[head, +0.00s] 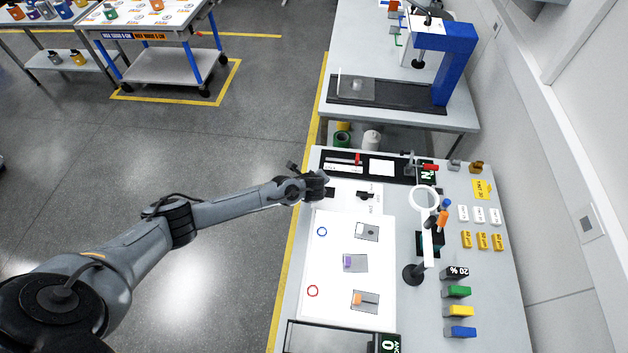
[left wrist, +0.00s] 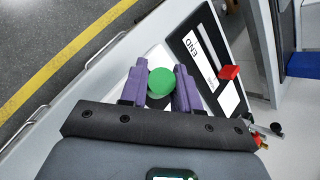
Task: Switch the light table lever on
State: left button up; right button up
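My left gripper (head: 318,186) reaches in from the left over the left edge of the light table (head: 336,243), near its far end. In the left wrist view its two purple fingers (left wrist: 160,85) stand on either side of a round green knob (left wrist: 160,82). The knob fills the gap and appears touched by both fingers, so the gripper looks shut on it. A dark part shows just below the knob; the rest of the lever is hidden. The head view does not show the knob, which the gripper covers. My right gripper is in neither view.
A black strip with a red piece (head: 357,158) lies beyond the gripper. A black fitting (head: 365,195) sits to its right. A ring magnifier (head: 424,198) on a stand and coloured blocks (head: 460,311) occupy the right side. Open floor (head: 205,160) lies left of the table.

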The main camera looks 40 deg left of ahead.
pick_arm(q)
jog(key=o, duration=0.4)
jog(key=shift+p+v, duration=0.6)
jog(key=shift+v, duration=4.75)
